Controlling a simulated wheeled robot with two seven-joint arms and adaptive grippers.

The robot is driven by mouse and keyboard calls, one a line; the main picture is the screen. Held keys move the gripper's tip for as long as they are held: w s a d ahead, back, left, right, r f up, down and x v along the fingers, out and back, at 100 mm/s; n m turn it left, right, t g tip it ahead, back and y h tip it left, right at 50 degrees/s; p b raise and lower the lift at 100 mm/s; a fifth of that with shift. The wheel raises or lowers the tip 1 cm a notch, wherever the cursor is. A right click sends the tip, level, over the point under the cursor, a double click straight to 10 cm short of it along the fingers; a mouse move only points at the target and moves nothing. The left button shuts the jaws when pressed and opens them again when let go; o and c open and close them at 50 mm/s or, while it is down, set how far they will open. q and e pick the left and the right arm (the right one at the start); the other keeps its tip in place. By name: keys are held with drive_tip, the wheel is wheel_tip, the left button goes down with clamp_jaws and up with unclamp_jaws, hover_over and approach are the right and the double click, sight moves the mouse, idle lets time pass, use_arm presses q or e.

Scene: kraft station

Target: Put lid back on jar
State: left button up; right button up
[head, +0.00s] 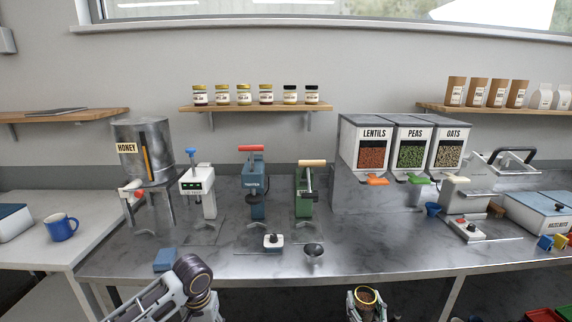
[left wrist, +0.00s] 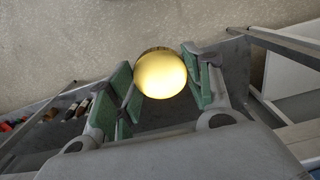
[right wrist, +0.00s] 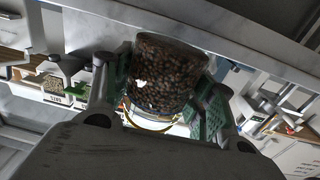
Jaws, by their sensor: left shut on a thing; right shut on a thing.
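The lid (left wrist: 160,75) is a round yellow-gold disc held between the green pads of my left gripper (left wrist: 162,82) in the left wrist view. In the head view my left arm is low at the left front, below the counter edge, and its wrist mostly hides the fingers. The jar (right wrist: 165,75) is clear and filled with brown, bean-like pieces. My right gripper (right wrist: 163,98) is shut around it. In the head view the jar (head: 367,296) shows its round open mouth at the bottom centre-right, in front of the counter. Jar and lid are well apart.
The metal counter (head: 400,255) runs across behind both grippers; its front edge lies just beyond them. A blue block (head: 165,259) lies near the left front.

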idle(0.7)
drive_tip(key=s+a+r+n+g+y, duration=0.1)
drive_tip(key=a+n+y, duration=0.3)
drive_tip(key=a, duration=0.4)
drive_tip(key=s+a+r+n+g+y, duration=0.2)
drive_tip(key=a+r+n+g+y, duration=0.1)
drive_tip(key=a+y, duration=0.4)
drive_tip(key=shift+s+a+r+n+y, duration=0.15)
drive_tip(key=shift+a+r+n+y, duration=0.15)
drive_tip(key=shift+a+r+n, duration=0.3)
idle(0.4)
